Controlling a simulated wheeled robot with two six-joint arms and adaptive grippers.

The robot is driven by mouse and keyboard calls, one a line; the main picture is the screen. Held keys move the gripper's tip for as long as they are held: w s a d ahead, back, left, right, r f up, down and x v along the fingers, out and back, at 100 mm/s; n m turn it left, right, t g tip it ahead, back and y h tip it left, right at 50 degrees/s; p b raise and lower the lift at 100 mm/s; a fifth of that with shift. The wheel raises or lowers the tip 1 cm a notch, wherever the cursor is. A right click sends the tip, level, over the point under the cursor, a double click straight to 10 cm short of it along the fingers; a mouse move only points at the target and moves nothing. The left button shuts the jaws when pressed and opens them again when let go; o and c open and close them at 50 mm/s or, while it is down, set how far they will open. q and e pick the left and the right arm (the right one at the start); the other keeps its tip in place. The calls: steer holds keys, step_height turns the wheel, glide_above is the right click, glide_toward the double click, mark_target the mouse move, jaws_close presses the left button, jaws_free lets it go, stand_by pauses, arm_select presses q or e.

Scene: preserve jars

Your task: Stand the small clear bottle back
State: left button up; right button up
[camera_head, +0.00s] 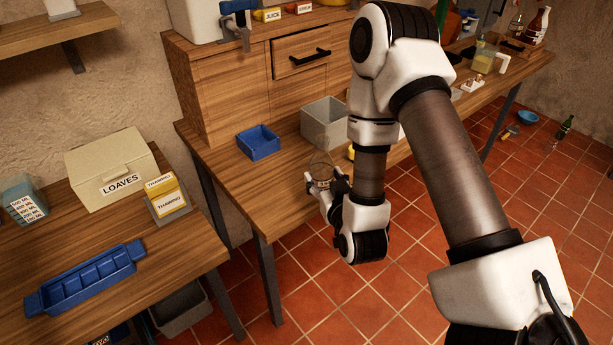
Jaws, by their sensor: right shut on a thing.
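My right gripper (322,188) is at the front edge of the middle wooden bench, partly hidden by its own wrist. It is shut on a small clear glass thing (320,171), which looks like the small clear bottle. Its see-through upper part shows above the fingers, roughly upright. Its lower part is hidden, and I cannot tell whether it touches the bench. My left gripper is not in view.
A blue bin (258,143) and a grey bin (325,122) stand behind the gripper on the bench. A LOAVES box (118,168), yellow THAWING boxes (167,196) and a blue tray (86,279) are on the left table. Bare wood (240,190) lies left of the gripper.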

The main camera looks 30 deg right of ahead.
mark_target(314, 161)
steer(key=b+x, duration=0.4)
steer(key=b, duration=0.4)
steer(key=shift+w+a+f, duration=0.1)
steer(key=shift+a+f, duration=0.05)
steer(key=shift+f, duration=0.1)
steer(key=x, duration=0.8)
steer(key=shift+a+f, duration=0.15)
steer(key=shift+f, duration=0.2)
steer(key=shift+f+b, duration=0.4)
steer(key=shift+r, duration=0.15)
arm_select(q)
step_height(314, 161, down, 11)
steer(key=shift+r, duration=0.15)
arm_select(e)
steer(key=o, duration=1.2)
